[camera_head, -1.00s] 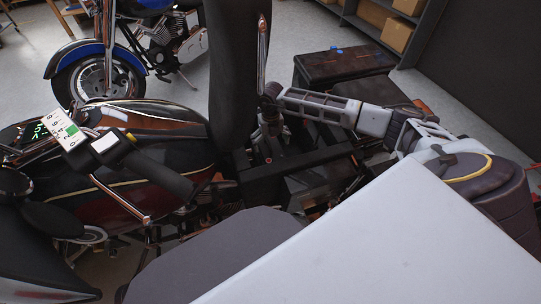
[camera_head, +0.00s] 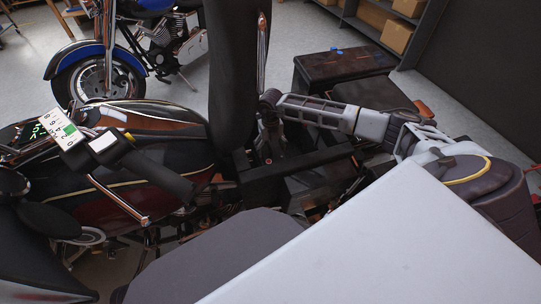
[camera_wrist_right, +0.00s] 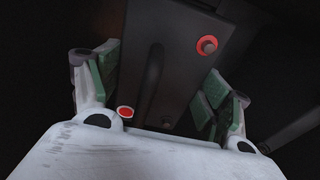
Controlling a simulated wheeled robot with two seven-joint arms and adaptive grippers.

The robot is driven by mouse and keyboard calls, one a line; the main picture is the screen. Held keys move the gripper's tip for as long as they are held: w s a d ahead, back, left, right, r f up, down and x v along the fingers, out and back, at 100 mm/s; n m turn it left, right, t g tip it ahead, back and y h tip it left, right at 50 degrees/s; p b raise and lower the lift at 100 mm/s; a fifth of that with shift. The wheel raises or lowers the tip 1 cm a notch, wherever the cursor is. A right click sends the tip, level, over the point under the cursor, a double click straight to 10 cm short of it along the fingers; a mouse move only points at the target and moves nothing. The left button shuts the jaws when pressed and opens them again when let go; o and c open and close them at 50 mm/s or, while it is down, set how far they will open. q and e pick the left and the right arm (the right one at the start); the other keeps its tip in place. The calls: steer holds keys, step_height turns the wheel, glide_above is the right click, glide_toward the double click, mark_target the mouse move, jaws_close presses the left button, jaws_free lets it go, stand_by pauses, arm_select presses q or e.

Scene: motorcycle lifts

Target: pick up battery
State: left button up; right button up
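The battery (camera_wrist_right: 165,60) is a dark box with red-ringed terminals, seen in the right wrist view between my right gripper's fingers. My right gripper (camera_wrist_right: 160,88) is open, with one green-padded finger along each side of the battery. The pads are close to its sides; I cannot tell whether they touch. In the head view my right gripper (camera_head: 270,142) points down into the dark frame of the near motorcycle (camera_head: 130,165). The battery cannot be made out clearly there. My left gripper is not in view.
The motorcycle's upright black seat (camera_head: 235,70) stands just left of my right gripper. A dark case (camera_head: 343,66) is behind my right arm. A blue motorcycle (camera_head: 120,55) stands at the back left, and shelves with boxes (camera_head: 397,36) are at the back right.

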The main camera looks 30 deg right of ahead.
steer(key=c, duration=1.2)
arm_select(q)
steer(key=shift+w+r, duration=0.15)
arm_select(e)
steer(key=shift+w+r, duration=0.1)
steer(key=shift+c, duration=0.8)
steer(key=shift+r, duration=0.1)
step_height(320, 180, up, 8)
steer(key=shift+f+p, duration=0.15)
steer(key=shift+p, duration=0.75)
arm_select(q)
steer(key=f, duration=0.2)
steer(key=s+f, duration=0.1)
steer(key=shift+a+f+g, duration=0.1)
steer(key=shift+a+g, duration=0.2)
arm_select(e)
step_height(320, 180, up, 2)
steer(key=shift+r, duration=0.1)
